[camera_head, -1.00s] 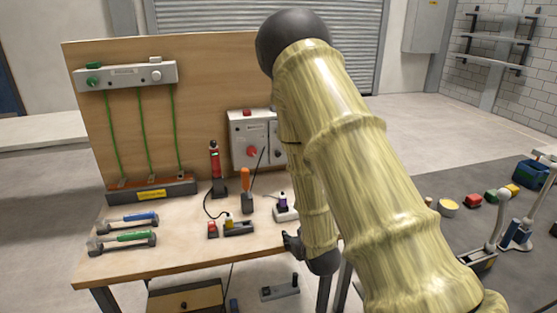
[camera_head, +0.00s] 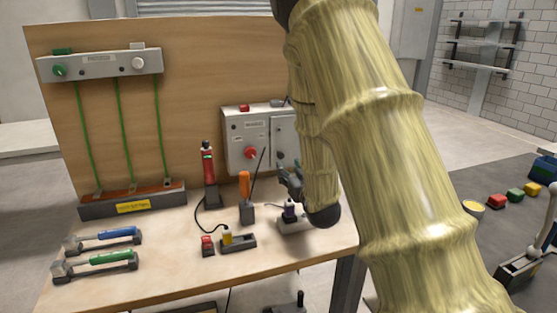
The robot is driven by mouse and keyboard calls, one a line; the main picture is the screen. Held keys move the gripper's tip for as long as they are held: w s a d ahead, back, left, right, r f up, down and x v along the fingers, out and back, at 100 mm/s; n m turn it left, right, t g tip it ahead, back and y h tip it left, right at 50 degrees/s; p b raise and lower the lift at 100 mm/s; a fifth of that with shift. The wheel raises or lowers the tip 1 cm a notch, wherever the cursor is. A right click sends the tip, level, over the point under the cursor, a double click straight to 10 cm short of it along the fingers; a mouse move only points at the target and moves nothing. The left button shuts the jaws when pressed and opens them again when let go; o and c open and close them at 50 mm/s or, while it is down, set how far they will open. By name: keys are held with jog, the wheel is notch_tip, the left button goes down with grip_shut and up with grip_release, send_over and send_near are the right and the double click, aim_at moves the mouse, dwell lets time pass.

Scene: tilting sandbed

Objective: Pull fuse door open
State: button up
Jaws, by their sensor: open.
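A light grey electrical box (camera_head: 247,137) is fixed to the wooden back panel, with a red round knob on its front. Its right section, a grey fuse door (camera_head: 283,130), looks closed, and my arm hides its right edge. My gripper (camera_head: 284,172) is open and empty. It is just below the door in the picture, over the right part of the bench. Its fingers are small and partly hidden by my arm, and I cannot tell its exact distance from the door.
An orange-handled tool (camera_head: 244,186) and a red tester (camera_head: 208,172) stand upright to the left. Blue (camera_head: 117,234) and green (camera_head: 110,258) tools lie at the front left. The bench's middle left is clear.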

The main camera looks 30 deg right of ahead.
aim_at(281, 156)
jog(key=x, duration=0.2)
jog(key=p+x, duration=0.1)
jog(key=x, duration=0.2)
jog(key=d+x, duration=0.1)
jog(key=x, duration=0.2)
jog(key=shift+r, duration=0.1)
jog(key=shift+p+x, duration=0.35)
jog(key=shift+x, duration=0.45)
grip_shut()
